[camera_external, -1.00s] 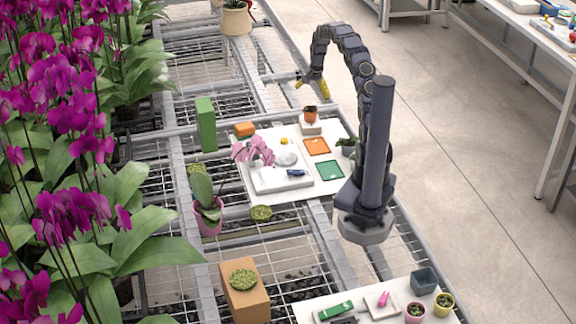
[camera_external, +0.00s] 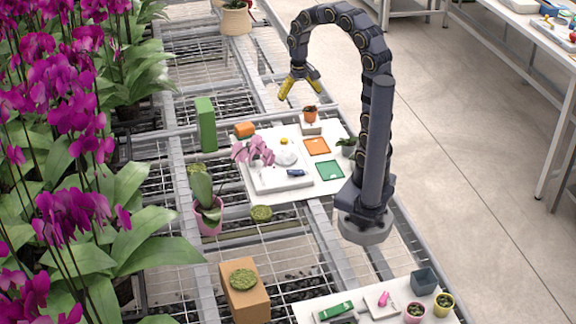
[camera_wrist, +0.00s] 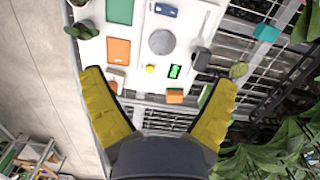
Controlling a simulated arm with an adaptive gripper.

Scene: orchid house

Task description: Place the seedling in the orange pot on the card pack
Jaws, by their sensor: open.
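The seedling's orange pot (camera_external: 310,113) stands at the back of the white board, right of its middle. A pale block (camera_external: 311,129), possibly the card pack, is directly below it in the picture; I cannot tell whether the pot rests on it or stands behind it. In the wrist view the pot (camera_wrist: 113,87) is partly visible beside the left finger, with the pale block just above it. My gripper (camera_external: 300,86) is open and empty, in the air above and slightly left of the pot. Its yellow fingers (camera_wrist: 160,78) are spread wide in the wrist view.
The board holds an orange mat (camera_external: 317,147), a green mat (camera_external: 330,170) and a pale tray (camera_external: 265,183) with a blue item (camera_external: 296,172). An orange block (camera_external: 244,129) and tall green box (camera_external: 206,124) stand left. A pink orchid (camera_external: 206,200) stands at the front left.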

